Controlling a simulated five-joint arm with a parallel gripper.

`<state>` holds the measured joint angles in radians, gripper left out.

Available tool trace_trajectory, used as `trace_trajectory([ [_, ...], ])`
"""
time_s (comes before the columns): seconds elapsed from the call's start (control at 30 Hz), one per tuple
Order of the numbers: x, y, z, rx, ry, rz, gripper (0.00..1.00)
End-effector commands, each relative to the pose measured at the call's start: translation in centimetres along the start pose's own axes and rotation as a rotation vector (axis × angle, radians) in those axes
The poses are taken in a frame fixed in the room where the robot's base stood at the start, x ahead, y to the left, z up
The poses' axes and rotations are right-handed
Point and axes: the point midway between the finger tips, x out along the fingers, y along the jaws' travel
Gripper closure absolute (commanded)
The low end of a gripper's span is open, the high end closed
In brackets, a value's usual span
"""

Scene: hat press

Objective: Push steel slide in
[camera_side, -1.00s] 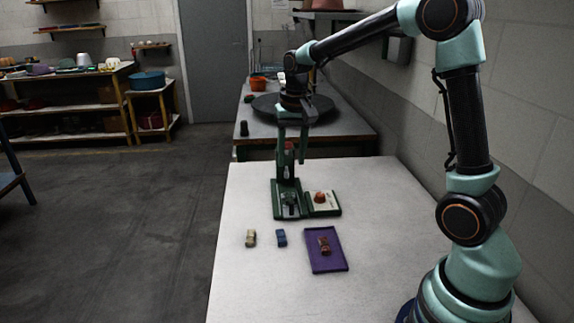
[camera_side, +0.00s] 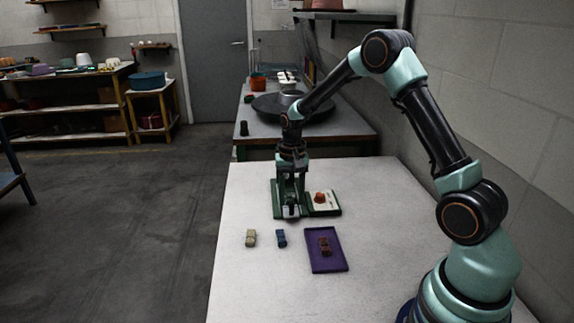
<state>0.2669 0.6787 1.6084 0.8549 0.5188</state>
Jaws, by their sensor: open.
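The green hat press (camera_side: 277,206) stands on the white table, partly hidden behind my gripper. My gripper (camera_side: 291,196) points down in front of the press and its fingers are open. A small pale grey piece, which looks like the steel slide (camera_side: 291,212), shows at the press's front edge, just below my gripper. I cannot tell whether my fingers touch it, or how far it sticks out.
A panel with a red button (camera_side: 320,197) sits right of the press. A beige block (camera_side: 251,238) and a blue block (camera_side: 282,238) lie in front. A purple tray (camera_side: 338,263) holds a reddish-brown block (camera_side: 324,246). The table's front left is clear.

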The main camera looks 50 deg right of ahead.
Motion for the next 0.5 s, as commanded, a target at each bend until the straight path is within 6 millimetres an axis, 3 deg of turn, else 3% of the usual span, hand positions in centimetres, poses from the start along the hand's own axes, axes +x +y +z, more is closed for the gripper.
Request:
trace_trajectory([
  [0.2,2.0,0.0,0.0,0.0,0.0,0.0,0.53],
  [0.5,2.3,0.0,0.0,0.0,0.001,0.0,0.53],
])
